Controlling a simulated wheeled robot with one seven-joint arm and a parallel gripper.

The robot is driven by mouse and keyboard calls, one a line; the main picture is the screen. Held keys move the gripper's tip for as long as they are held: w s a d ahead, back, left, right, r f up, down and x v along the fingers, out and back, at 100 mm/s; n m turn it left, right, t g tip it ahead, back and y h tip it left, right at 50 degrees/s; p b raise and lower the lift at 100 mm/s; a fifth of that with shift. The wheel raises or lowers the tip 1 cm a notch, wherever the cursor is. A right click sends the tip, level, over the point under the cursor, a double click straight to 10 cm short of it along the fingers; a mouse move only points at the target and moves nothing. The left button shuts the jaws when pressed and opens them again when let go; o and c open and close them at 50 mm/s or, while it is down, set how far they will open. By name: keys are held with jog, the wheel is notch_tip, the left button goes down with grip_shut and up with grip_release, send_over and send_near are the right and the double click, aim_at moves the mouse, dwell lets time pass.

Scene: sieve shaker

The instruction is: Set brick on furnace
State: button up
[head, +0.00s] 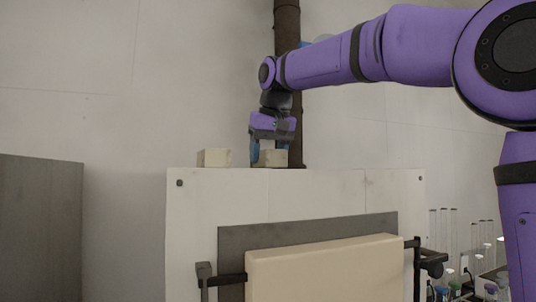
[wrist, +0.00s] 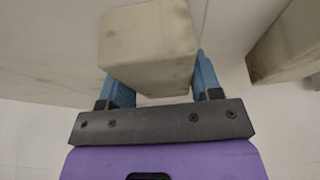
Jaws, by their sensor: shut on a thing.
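My gripper (head: 269,149) points down over the top of the white furnace (head: 215,205), with its blue fingers on either side of a pale cream brick (head: 273,158). It is shut on this brick, which fills the space between the fingers in the wrist view (wrist: 148,48). The brick's lower edge is level with the furnace's top edge in the head view. I cannot tell whether it touches the top. A second cream brick (head: 213,158) sits on the furnace top to the left, apart from the held one.
A dark brown flue pipe (head: 287,25) rises just behind my gripper. The furnace front has a cream door block (head: 325,272) on a grey plate, with black brackets. A grey cabinet (head: 40,225) stands at left. Glass tubes (head: 442,245) stand at lower right.

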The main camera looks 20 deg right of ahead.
jog(key=shift+f, duration=0.1)
jog(key=o, duration=1.2)
jog(key=v, duration=1.2)
jog(key=s+d+f, duration=0.2)
jog(key=s+f, duration=0.6)
jog(key=f, duration=0.4)
jog(key=s+d+f, duration=0.2)
jog(key=s+f, duration=0.6)
jog(key=f, duration=0.4)
jog(key=s+d+f, duration=0.2)
jog(key=s+f, duration=0.6)
jog(key=f, duration=0.5)
jog(key=shift+d+t, duration=0.3)
jog(key=shift+t, duration=0.1)
